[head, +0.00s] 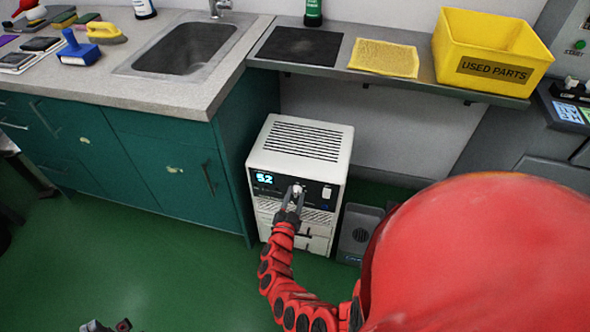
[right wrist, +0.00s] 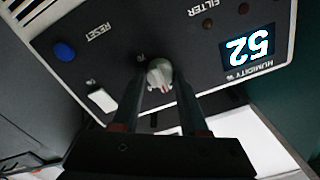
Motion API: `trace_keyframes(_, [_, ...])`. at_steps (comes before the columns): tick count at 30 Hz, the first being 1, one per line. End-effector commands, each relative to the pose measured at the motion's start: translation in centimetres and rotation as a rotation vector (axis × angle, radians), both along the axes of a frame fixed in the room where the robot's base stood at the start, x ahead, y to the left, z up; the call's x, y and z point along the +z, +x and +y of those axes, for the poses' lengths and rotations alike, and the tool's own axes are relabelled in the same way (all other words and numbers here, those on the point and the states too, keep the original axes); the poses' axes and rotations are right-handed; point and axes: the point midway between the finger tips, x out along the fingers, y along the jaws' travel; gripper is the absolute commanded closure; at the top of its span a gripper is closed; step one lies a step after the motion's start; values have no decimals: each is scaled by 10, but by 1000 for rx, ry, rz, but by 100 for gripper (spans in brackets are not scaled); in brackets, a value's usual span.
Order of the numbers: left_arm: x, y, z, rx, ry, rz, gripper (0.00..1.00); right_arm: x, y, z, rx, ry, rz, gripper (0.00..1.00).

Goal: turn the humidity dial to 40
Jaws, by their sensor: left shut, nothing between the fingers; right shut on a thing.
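The white dehumidifier cabinet (head: 300,142) stands on the floor under the shelf. Its dark front panel has a lit display (head: 264,178), which reads 52 in the right wrist view (right wrist: 247,47), above the label HUMIDITY %. The pale grey humidity dial (right wrist: 160,74) sits on this panel with a small red mark near its lower edge. My right gripper (head: 297,192) is shut on the dial, one finger on each side. My left gripper (head: 106,326) shows only in part at the bottom edge of the head view, shut and empty, far from the cabinet.
A blue RESET button (right wrist: 64,51) and a white rocker switch (right wrist: 102,99) sit beside the dial. A teal counter (head: 160,160) stands left of the cabinet, a grey unit (head: 358,232) right. The shelf above holds a yellow bin (head: 490,50). Green floor is free at front left.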

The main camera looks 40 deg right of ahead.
Motion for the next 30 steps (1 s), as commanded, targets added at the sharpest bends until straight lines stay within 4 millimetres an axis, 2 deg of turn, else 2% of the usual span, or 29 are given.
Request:
trace_keyframes(10, [0, 0, 0, 0, 0, 0, 100, 0, 0, -1, 0, -3, 2, 100])
trace_keyframes(11, [0, 0, 0, 0, 0, 0, 100, 0, 0, -1, 0, -3, 2, 55])
trace_keyframes(15, [0, 0, 0, 0, 0, 0, 100, 0, 0, -1, 0, -3, 2, 30])
trace_keyframes(16, [0, 0, 0, 0, 0, 0, 100, 0, 0, 0, 0, -3, 2, 27])
trace_keyframes(25, [0, 0, 0, 0, 0, 0, 100, 0, -1, 1, 0, -3, 2, 27])
trace_keyframes(30, [2, 0, 0, 0, 0, 0, 100, -1, -11, 14, 1, 0, 3, 27])
